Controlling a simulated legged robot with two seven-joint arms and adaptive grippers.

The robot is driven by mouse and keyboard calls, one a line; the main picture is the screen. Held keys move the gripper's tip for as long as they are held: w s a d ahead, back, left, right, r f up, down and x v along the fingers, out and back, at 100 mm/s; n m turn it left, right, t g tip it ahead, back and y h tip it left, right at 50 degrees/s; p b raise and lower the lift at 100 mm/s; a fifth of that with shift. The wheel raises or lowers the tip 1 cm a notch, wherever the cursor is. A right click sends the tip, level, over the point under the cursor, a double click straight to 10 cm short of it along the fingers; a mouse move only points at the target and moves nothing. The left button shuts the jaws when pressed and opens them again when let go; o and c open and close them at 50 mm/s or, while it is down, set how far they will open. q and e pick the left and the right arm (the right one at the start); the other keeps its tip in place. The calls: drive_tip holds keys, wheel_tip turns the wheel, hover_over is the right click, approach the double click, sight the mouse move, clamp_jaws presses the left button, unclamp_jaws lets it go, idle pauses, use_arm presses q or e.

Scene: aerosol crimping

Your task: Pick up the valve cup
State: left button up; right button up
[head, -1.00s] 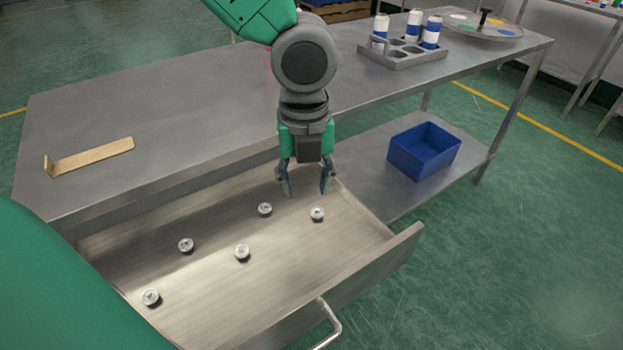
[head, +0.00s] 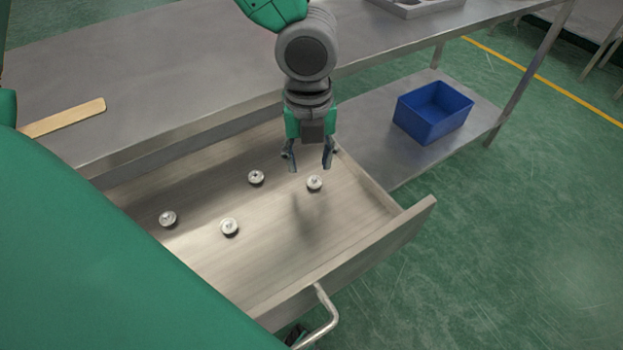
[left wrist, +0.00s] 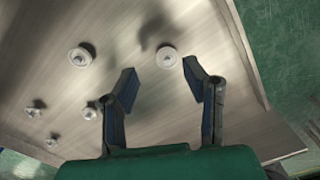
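Several small round metal valve cups lie spread on the floor of the open drawer (head: 340,225). The nearest valve cup (head: 314,183) sits just below my left gripper (head: 309,162), which points down, open and empty. In the left wrist view this valve cup (left wrist: 166,57) lies slightly beyond the gap between the open fingers (left wrist: 160,76), not touching them. Other valve cups lie at the left, including one (head: 256,177) toward the back, one (head: 229,227) in the middle and one (head: 168,218) further left.
The drawer has raised walls and a front handle (head: 322,325). The steel table (head: 180,80) stands behind it, with a wooden piece (head: 65,118) on top. A blue bin (head: 433,112) stands on the lower shelf at the right. My green body part covers the lower left.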

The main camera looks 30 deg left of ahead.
sight(313, 179)
use_arm(q)
drive_tip(key=f+b, duration=0.1)
drive_tip(key=f, duration=0.1)
drive_tip(key=d+f+b, duration=0.1)
drive_tip(key=f, duration=0.1)
drive_tip(key=shift+w, duration=0.2)
drive_tip(key=shift+d+f, duration=0.15)
drive_tip(key=shift+f, duration=0.15)
use_arm(e)
drive_tip(key=f, duration=0.1)
drive_tip(key=d+f, duration=0.1)
drive_tip(key=shift+f, duration=0.4)
use_arm(q)
drive_tip(key=shift+a, duration=0.45)
drive_tip(key=c, duration=0.6)
use_arm(e)
drive_tip(key=shift+a+r, duration=0.15)
drive_tip(key=shift+a, duration=0.15)
use_arm(q)
drive_tip(key=shift+d, duration=0.1)
